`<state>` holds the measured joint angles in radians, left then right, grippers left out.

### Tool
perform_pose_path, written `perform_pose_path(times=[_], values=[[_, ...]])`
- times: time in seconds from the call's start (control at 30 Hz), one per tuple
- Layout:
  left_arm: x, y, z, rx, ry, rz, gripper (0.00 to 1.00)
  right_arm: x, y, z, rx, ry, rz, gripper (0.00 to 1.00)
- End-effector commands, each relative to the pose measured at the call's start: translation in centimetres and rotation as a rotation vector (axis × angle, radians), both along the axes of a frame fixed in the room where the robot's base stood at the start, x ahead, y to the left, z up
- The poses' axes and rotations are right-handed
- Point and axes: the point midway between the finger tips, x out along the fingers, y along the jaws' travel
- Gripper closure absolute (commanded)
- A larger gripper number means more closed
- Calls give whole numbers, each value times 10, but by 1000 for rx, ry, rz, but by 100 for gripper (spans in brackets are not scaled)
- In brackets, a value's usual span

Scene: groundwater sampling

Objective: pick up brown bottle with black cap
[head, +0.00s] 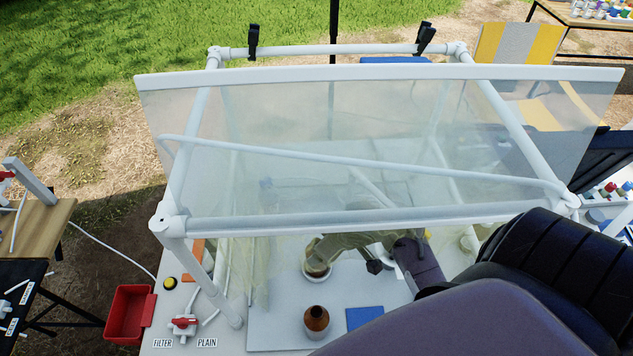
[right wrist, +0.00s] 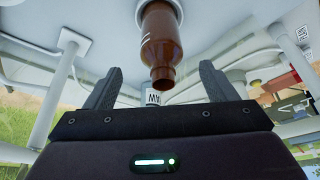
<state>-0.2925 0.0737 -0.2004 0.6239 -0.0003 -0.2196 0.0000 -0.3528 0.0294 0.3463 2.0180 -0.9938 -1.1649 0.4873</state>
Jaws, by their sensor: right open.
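A brown bottle (head: 316,320) with an open mouth stands upright on the white worktop in the head view. I cannot make out a black cap. My left gripper is not in view.
A white pipe frame (head: 185,250) with a clear panel (head: 300,120) stands over the worktop. A blue square (head: 365,317) lies right of the front bottle. A red-and-white valve (head: 184,322) is at left; a red bin (head: 130,313) is beyond the edge.

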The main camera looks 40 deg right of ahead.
Motion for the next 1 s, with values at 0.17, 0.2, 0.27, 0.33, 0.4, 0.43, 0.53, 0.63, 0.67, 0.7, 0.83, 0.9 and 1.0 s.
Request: perform_pose_path(times=[0.17,0.2,0.27,0.33,0.4,0.43,0.53,0.63,0.67,0.7,0.83,0.9,1.0], values=[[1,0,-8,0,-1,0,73,4,2,-14,1,0,2,22],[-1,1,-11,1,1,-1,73,6,2,-19,1,1,3,22],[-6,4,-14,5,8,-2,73,8,3,-25,0,1,3,22],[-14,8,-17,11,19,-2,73,11,4,-31,0,1,2,22],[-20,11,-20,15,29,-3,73,15,5,-40,-1,2,4,22],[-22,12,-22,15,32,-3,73,17,5,-44,-2,2,3,22],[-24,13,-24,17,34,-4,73,23,7,-58,-1,3,3,22],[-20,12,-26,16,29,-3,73,27,8,-68,-2,2,1,22],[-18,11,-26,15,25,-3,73,28,8,-70,-1,1,2,22],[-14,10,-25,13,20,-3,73,29,9,-71,-1,0,2,22],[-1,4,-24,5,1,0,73,30,9,-72,-1,0,0,22],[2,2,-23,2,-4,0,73,29,9,-72,-1,0,0,22],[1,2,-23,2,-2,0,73,29,9,-72,-1,0,0,31]])
